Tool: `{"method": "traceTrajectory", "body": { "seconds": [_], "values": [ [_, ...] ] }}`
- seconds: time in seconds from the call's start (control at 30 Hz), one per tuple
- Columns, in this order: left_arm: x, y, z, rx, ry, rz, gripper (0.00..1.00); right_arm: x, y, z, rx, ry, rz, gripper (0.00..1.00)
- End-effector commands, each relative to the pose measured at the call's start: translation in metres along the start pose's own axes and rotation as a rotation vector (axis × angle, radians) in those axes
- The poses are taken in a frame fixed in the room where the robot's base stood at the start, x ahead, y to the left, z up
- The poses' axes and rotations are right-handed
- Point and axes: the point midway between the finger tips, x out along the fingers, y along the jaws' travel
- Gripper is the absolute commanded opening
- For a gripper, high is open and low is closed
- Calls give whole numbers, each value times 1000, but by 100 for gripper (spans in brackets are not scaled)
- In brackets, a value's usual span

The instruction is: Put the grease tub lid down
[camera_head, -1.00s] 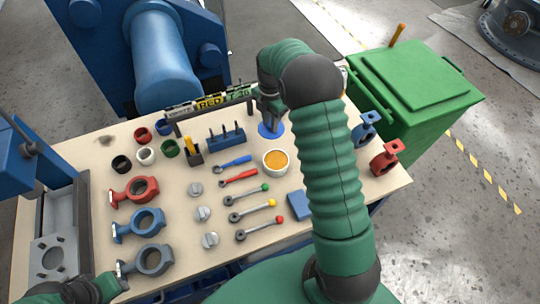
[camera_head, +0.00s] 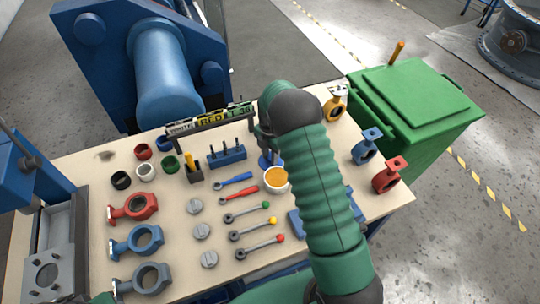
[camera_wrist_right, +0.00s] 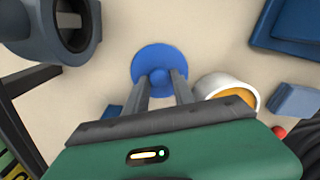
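The grease tub lid (camera_head: 264,162) is a round blue disc with a central knob. In the right wrist view the lid (camera_wrist_right: 160,58) lies flat just beyond my right gripper (camera_wrist_right: 160,84), whose two fingers stand on either side of the knob and appear closed on it. In the head view my right gripper (camera_head: 268,148) is partly hidden by its own arm. The white grease tub (camera_head: 276,183) is open with orange grease, right beside the lid; the tub also shows in the right wrist view (camera_wrist_right: 228,88). Whether the lid touches the table is unclear. My left gripper is out of view.
The workbench (camera_head: 190,235) holds coloured-tip levers, red and blue valve bodies and a blue tool rack (camera_head: 227,154). A yellow valve (camera_head: 335,105) and a red valve (camera_head: 389,175) stand to the right. A green bin (camera_head: 420,95) is beyond the right edge.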

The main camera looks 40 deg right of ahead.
Motion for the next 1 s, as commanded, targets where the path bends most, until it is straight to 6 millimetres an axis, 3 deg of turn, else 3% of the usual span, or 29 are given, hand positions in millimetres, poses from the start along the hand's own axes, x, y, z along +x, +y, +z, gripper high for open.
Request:
{"method": "traceTrajectory", "body": {
  "seconds": [0.1, 0.47, 0.57, 0.8, 1.0],
  "values": [
    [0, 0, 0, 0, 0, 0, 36, 0, 0, 0, 0, 0, 0, 47],
    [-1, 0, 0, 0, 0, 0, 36, -6, 1, 0, 1, -1, 2, 47],
    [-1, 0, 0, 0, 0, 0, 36, -23, 1, 0, 1, -1, 4, 47],
    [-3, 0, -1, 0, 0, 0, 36, -86, 1, 1, 2, -2, 5, 47],
    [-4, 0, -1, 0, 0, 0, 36, -118, 0, 0, 1, -2, 1, 47]
  ]
}}
